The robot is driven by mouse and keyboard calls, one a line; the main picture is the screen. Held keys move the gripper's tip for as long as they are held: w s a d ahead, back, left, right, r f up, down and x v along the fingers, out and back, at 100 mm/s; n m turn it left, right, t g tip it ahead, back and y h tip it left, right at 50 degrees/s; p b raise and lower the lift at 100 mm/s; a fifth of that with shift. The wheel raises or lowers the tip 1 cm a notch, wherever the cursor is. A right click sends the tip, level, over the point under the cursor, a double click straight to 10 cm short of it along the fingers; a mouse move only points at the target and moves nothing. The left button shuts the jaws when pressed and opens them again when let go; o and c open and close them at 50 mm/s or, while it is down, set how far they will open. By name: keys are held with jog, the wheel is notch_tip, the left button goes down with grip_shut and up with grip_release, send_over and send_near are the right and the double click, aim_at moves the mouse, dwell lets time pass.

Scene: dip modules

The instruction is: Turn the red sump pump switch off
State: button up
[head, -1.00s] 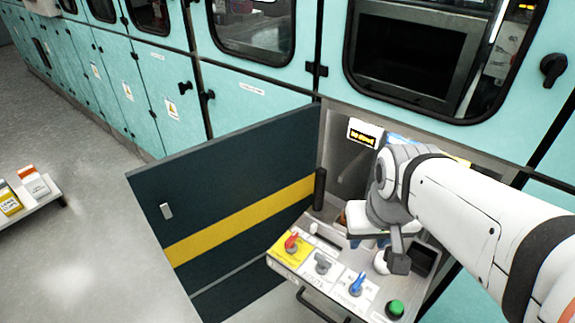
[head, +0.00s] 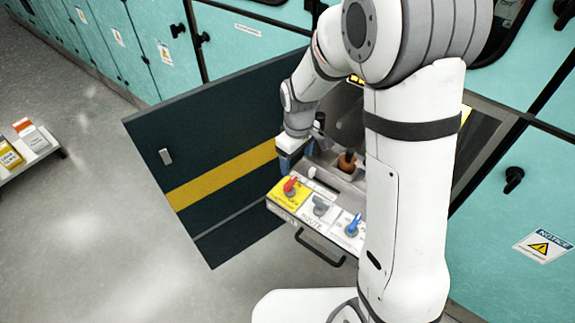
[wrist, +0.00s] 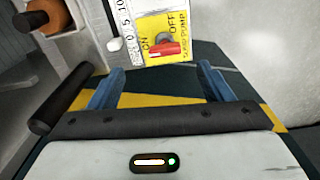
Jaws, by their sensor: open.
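The red sump pump switch (head: 290,187) sits on a yellow plate (head: 283,198) at the left end of the drawer panel. In the wrist view the red switch (wrist: 167,49) shows at the top centre, beside printed ON and OFF words. I cannot tell clearly which word its handle points to. My gripper (wrist: 160,86) is open and empty, its two blue fingers apart, below the switch in that picture. In the head view my gripper (head: 293,148) is just behind and above the yellow plate, apart from the switch. Its fingertips are partly hidden there.
A grey switch (head: 320,206) and a blue switch (head: 353,225) stand to the right on the panel. An open dark door (head: 220,150) with a yellow stripe is close on the left. A brown round object (head: 346,162) lies behind the panel. My arm hides the panel's right end.

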aim_at(290, 181)
jog(key=f, duration=0.1)
jog(key=a+f, duration=0.1)
jog(key=w+f+n, duration=0.1)
jog(key=shift+a+f, duration=0.15)
jog(key=shift+a, duration=0.25)
notch_tip(290, 181, down, 7)
jog(key=shift+f, duration=0.15)
jog(key=shift+c, duration=0.4)
jog(key=c, duration=0.9)
